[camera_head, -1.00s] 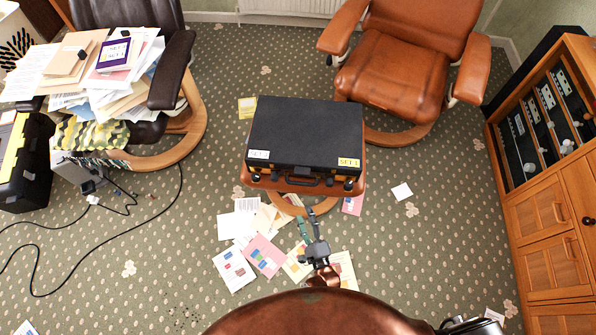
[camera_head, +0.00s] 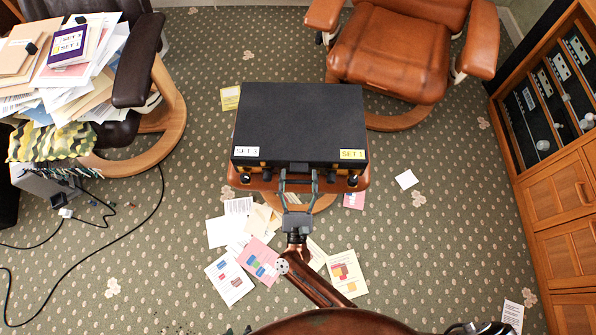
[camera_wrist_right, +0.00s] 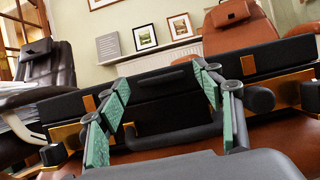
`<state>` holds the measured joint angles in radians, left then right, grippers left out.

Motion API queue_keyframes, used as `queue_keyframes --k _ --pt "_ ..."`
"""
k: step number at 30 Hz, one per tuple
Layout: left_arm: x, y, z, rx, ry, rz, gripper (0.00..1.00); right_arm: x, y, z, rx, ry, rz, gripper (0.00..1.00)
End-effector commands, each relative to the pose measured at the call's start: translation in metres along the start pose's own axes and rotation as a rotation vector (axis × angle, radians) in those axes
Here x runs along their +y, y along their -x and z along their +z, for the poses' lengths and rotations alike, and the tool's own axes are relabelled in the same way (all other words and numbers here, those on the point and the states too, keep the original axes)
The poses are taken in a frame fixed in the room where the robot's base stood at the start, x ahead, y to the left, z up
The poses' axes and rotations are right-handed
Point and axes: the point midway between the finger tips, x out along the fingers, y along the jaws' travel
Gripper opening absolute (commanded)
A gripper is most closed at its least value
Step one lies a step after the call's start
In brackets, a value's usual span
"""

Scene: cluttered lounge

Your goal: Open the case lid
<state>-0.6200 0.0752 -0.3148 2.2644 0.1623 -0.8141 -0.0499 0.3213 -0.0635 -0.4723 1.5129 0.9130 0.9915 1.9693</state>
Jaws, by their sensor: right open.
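The black case (camera_head: 300,118) lies flat and closed on a brown leather footstool (camera_head: 233,178). Two small labels, one white (camera_head: 247,151) and one yellow (camera_head: 352,154), sit along its front edge. In the right wrist view the case front (camera_wrist_right: 155,87) fills the middle, with its dark handle and brass-coloured fittings below the lid. My right gripper (camera_head: 298,176) is at the middle of the case front. Its fingers are spread either side of the handle area, with nothing held; contact is unclear. A dark sliver at the bottom edge of the head view may be my left gripper.
Papers and leaflets (camera_head: 245,255) lie on the carpet in front of the footstool. A dark chair heaped with papers (camera_head: 75,85) stands left, with cables on the floor. A brown leather chair (camera_head: 390,50) stands behind; a wooden cabinet (camera_head: 555,215) is at right.

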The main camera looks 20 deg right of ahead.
Motion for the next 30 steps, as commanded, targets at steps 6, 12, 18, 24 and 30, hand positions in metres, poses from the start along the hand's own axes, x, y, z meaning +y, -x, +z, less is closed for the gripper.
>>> queue_keyframes --k 6,12,18,24,30 --pt "0.0011 -0.0040 -0.0016 0.017 0.003 0.005 0.40 0.0000 -0.0119 -0.0004 0.001 -0.001 0.001 0.61" --pt "0.0012 -0.0039 -0.0023 0.019 0.003 0.005 0.40 0.0000 -0.0123 -0.0001 0.001 0.000 0.001 0.61" --pt "0.0011 -0.0039 -0.0022 0.018 0.002 0.005 0.40 0.0000 -0.0120 -0.0003 0.001 0.001 0.001 0.48" --pt "0.0012 -0.0040 -0.0021 0.018 0.002 0.005 0.40 0.0001 -0.0118 -0.0003 0.001 0.001 0.001 0.35" --pt "0.0013 -0.0041 -0.0020 0.018 0.002 0.005 0.40 0.0002 -0.0118 -0.0004 0.001 0.001 0.001 0.21"
